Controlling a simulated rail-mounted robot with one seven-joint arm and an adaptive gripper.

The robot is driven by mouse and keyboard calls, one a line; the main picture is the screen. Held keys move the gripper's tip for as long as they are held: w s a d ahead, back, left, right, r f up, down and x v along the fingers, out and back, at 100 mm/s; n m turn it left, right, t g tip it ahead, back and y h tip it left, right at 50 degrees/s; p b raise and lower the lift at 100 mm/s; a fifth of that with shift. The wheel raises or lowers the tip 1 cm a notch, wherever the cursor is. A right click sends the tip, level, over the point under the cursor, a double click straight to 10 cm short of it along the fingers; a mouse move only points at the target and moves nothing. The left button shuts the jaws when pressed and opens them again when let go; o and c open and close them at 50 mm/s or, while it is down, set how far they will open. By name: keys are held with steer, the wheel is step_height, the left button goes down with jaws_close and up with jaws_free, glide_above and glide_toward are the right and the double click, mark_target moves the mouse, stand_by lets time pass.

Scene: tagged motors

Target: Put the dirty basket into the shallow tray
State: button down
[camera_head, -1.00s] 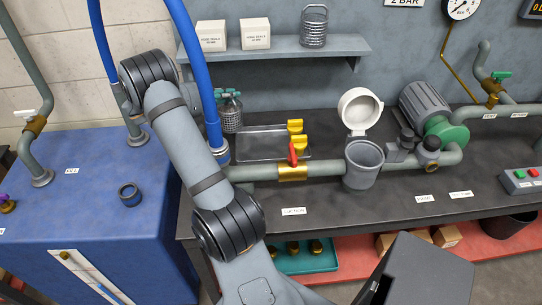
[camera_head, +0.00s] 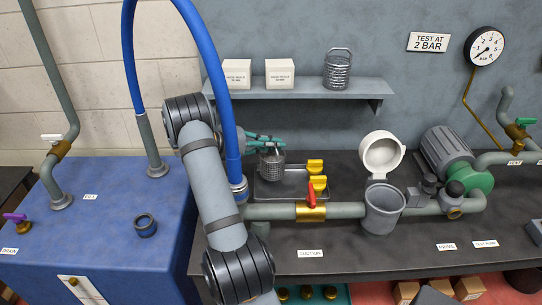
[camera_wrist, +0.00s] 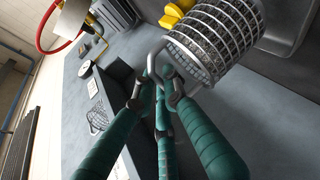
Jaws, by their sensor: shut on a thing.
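My gripper (camera_head: 262,142) has green fingers and is shut on the handle of a grey mesh basket (camera_head: 272,166), the dirty basket. The basket hangs upright below the fingers, in front of the left part of the shallow grey metal tray (camera_head: 278,191). I cannot tell whether its bottom touches the tray. In the wrist view the fingers (camera_wrist: 163,88) close around the wire handle, and dark grime shows in the basket's mesh (camera_wrist: 215,42). Two yellow parts (camera_head: 317,183) stand at the tray's right side.
A clean wire basket (camera_head: 338,72) and two white boxes (camera_head: 280,73) stand on the wall shelf (camera_head: 300,93). A pipe with a red-handled valve (camera_head: 312,207) runs in front of the tray. A grey strainer pot (camera_head: 382,210) with raised white lid is right.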

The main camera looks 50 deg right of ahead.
mark_target(270, 158)
steer(key=shift+w+a+f, duration=0.3)
steer(key=shift+a+f, duration=0.1)
steer(key=shift+a, duration=0.15)
steer(key=shift+f+p, duration=0.45)
steer(key=shift+f, duration=1.65)
steer(key=c, duration=1.9)
jaws_free()
steer(key=shift+o, duration=0.5)
steer(key=shift+r, duration=0.2)
steer(key=b+v, duration=0.2)
steer(key=v, duration=1)
